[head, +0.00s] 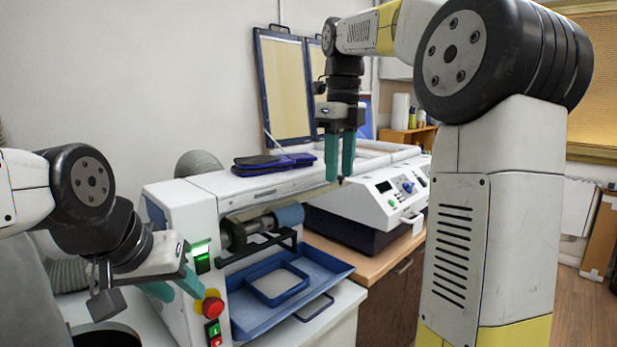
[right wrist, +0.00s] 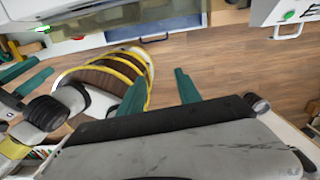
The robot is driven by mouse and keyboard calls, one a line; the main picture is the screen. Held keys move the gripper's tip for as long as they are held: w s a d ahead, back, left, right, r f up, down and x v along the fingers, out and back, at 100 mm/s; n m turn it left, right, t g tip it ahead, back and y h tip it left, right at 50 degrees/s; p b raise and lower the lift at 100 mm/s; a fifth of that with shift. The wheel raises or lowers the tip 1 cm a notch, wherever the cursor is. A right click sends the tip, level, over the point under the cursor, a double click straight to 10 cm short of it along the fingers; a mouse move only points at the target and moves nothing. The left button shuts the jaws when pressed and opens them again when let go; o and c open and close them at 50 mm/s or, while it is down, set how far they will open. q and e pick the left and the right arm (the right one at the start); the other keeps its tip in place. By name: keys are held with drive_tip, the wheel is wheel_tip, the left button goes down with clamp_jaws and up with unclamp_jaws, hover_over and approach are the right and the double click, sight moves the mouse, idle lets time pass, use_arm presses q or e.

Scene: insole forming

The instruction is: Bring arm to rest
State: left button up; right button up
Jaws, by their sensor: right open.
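My right gripper (head: 340,178) hangs with its green fingers pointing down, open and empty, in front of the white machine's top. In the right wrist view its two fingers (right wrist: 158,88) stand apart with only floor and my own base behind them. My left gripper (head: 178,290) is low at the left, beside the machine's front panel. Its green fingers are apart with nothing seen between them. It also shows at the left edge of the right wrist view (right wrist: 36,72).
A white machine (head: 180,205) with a roller, a red stop button (head: 213,307) and a blue tray (head: 245,320) stands close to both grippers. A second white machine (head: 360,205) with a control panel stands behind. Open floor lies right.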

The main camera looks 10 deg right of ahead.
drive_tip(key=s+f+n+t+y, duration=0.1)
drive_tip(key=s+f+n+t, duration=0.2)
drive_tip(key=s+f+n, duration=0.4)
drive_tip(key=s+f+n+t+y, duration=0.1)
drive_tip(key=s+f+n+t, duration=0.2)
drive_tip(key=n, duration=1.8)
drive_tip(key=s+f, duration=0.4)
drive_tip(key=s, duration=0.4)
drive_tip(key=shift+a+f, duration=0.15)
